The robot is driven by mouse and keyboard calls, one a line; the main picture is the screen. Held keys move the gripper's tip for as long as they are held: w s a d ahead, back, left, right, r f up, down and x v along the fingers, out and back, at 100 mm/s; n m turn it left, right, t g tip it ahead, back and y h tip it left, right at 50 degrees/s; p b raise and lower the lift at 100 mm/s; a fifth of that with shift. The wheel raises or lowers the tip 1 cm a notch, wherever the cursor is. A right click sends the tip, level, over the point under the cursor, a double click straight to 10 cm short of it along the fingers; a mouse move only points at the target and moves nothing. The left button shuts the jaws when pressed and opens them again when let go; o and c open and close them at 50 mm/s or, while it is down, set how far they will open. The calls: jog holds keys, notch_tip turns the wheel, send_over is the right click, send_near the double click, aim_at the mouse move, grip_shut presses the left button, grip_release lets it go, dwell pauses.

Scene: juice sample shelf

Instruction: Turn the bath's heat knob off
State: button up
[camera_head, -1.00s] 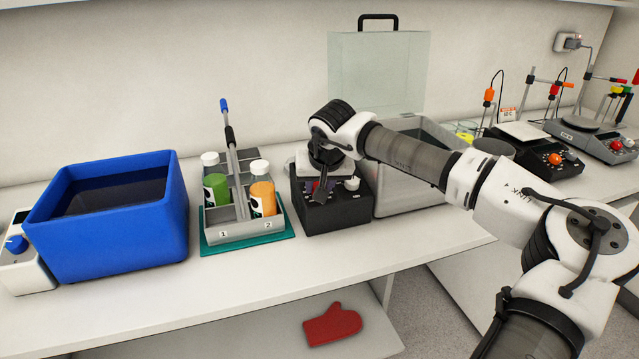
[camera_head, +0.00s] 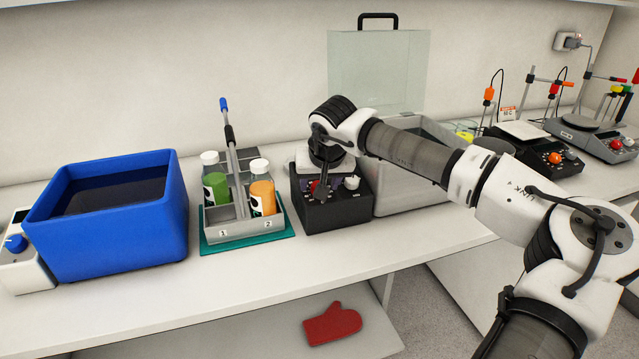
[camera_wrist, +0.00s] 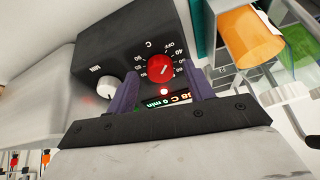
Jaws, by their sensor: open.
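The red heat knob (camera_wrist: 160,68) sits on the black control box (camera_wrist: 110,45) of the bath, inside a dial marked C with numbers and OFF. It shows a short white pointer line. My gripper (camera_wrist: 163,80) is open, its two dark fingers on either side of the knob's near edge; I cannot tell whether they touch it. In the head view my gripper (camera_head: 322,188) hangs over the front of the box (camera_head: 335,212) and partly hides the red knob. A red lamp (camera_wrist: 164,92) is lit, and a partly covered display shows C and min.
A white MIN knob (camera_wrist: 107,88) is close to one finger. The grey bath with its raised clear lid (camera_head: 378,70) stands to the right. A rack with bottles (camera_head: 240,235) is close on the left, beyond it a blue tub (camera_head: 120,240).

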jog(key=b+v, duration=0.2)
jog(key=v, duration=1.1)
jog(key=shift+s+r, duration=0.1)
